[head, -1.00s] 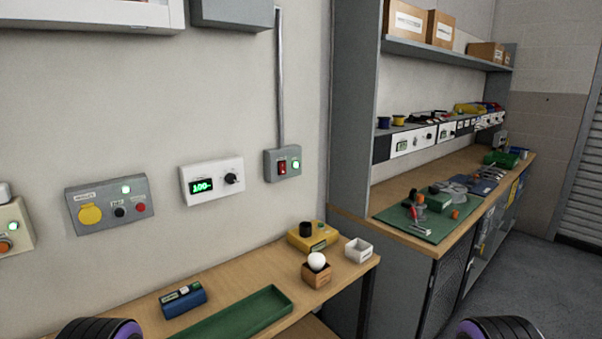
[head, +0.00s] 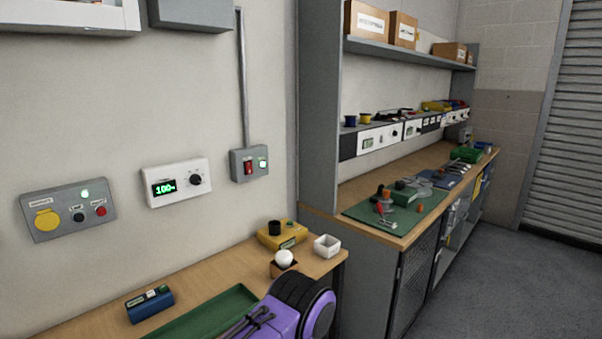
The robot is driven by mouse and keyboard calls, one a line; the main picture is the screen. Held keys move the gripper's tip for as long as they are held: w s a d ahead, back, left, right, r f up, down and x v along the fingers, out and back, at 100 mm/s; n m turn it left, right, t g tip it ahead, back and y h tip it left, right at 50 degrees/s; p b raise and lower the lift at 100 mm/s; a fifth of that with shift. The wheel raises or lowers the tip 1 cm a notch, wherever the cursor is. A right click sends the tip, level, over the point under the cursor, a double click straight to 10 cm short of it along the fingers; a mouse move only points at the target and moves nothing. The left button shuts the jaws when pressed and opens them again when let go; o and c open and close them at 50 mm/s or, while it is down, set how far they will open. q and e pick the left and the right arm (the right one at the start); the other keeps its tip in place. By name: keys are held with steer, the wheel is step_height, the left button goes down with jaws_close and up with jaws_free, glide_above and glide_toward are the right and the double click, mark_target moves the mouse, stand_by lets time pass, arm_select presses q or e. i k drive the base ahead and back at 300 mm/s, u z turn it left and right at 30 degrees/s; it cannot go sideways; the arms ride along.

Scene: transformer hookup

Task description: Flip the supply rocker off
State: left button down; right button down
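The supply rocker (head: 248,167) is a red switch on a small grey wall box (head: 236,173) at the lower end of a vertical conduit. A green lamp (head: 263,163) beside it is lit. The rocker is small here, and I cannot tell its tilt. A purple and black link of one of my arms shows at the bottom middle, in front of the bench and well below the box. I see no gripper fingers clearly, and nothing touches the rocker.
A white panel (head: 177,182) reading about 100 and a grey panel with a yellow cover (head: 47,219) hang left of the box. The bench (head: 225,277) below holds a green tray (head: 205,315), yellow device (head: 282,235) and white box (head: 327,246). A tall grey cabinet side stands right.

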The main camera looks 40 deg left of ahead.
mark_target(248, 164)
steer(key=z, duration=0.05)
steer(key=k, duration=0.4)
steer(key=u, duration=0.85)
